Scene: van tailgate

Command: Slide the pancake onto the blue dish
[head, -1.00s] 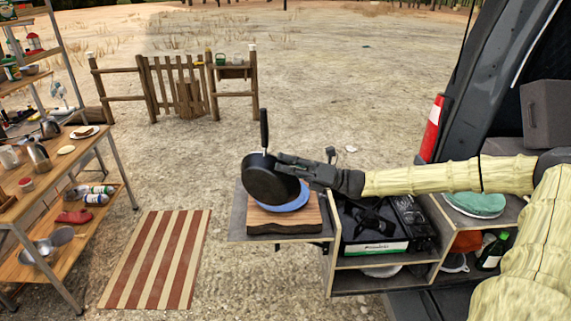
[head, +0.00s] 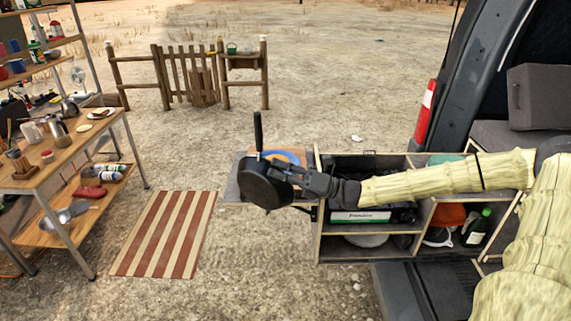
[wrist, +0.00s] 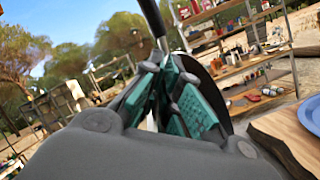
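The black frying pan (head: 265,188) hangs steeply tilted in the head view, its handle (head: 258,130) pointing up. My gripper (head: 287,174) is shut on the pan near the base of its handle. In the wrist view, the green-padded fingers (wrist: 172,98) close around it and the dark pan (wrist: 228,62) shows behind. The blue dish (head: 285,153) lies on the wooden board behind the pan, partly hidden; its edge also shows in the wrist view (wrist: 310,115). A tan patch shows beside the dish's blue rim; I cannot tell whether it is pancake or board.
The wooden board (wrist: 285,140) rests on a grey side shelf (head: 233,190) joined to the van's open cabinet (head: 320,225). The cabinet holds the stove box, a green bottle (head: 479,228) and other goods. A workbench (head: 75,147) stands left, and a striped mat (head: 165,235) lies on open ground.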

